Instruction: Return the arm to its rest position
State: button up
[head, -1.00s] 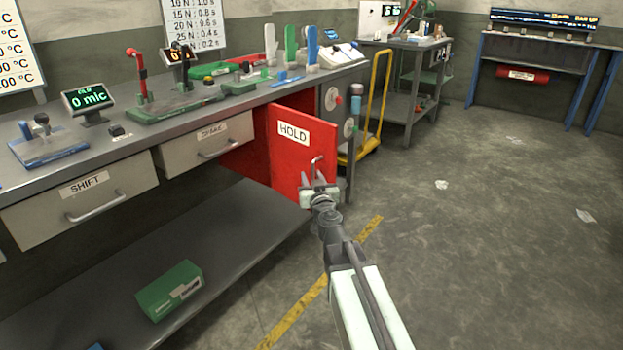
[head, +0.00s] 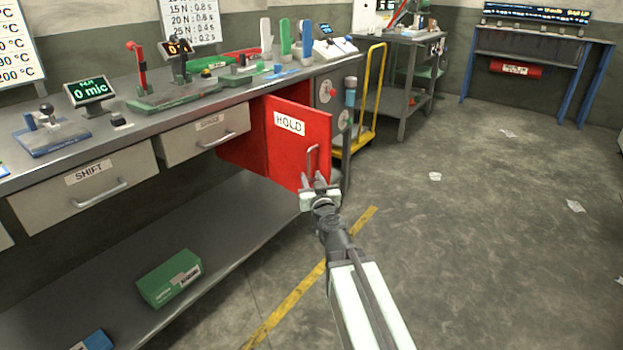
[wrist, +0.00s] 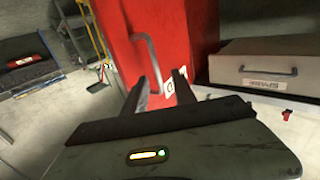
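My gripper (head: 319,183) is at the end of my outstretched arm, in front of the red cabinet door labelled HOLD (head: 290,150). Its fingers (wrist: 160,95) are apart in the wrist view, with nothing clearly gripped. The door's metal handle (head: 312,159) is just beyond the fingertips. In the wrist view the handle (wrist: 150,62) shows between and beyond the fingers; I cannot tell whether they touch it. The door stands open from the bench.
The grey workbench (head: 150,122) with drawers and instruments runs along the left. A lower shelf (head: 225,235) holds a green box (head: 170,279). A yellow trolley (head: 372,100) stands behind the door. The floor (head: 480,250) on the right is mostly clear.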

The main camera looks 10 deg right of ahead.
jog(key=s+a+f+n+g+y+p, duration=0.3)
jog(key=s+a+f+n+g+y, duration=0.15)
jog(key=s+f+n+g, duration=0.45)
jog(key=s+d+f+m+g+h, duration=0.6)
jog(key=s+d+f+m+g, duration=0.25)
jog(key=s+f, duration=0.5)
notch_tip(320, 180, up, 40)
jog(key=s+m+p, duration=0.1)
jog(key=s+p, duration=0.1)
jog(key=p, duration=3.5)
jog(key=shift+s+d+f+p, duration=0.2)
jog(key=shift+f+p, duration=0.05)
jog(key=shift+p, duration=0.15)
jog(key=shift+f+g, duration=0.1)
jog(key=shift+g, duration=0.15)
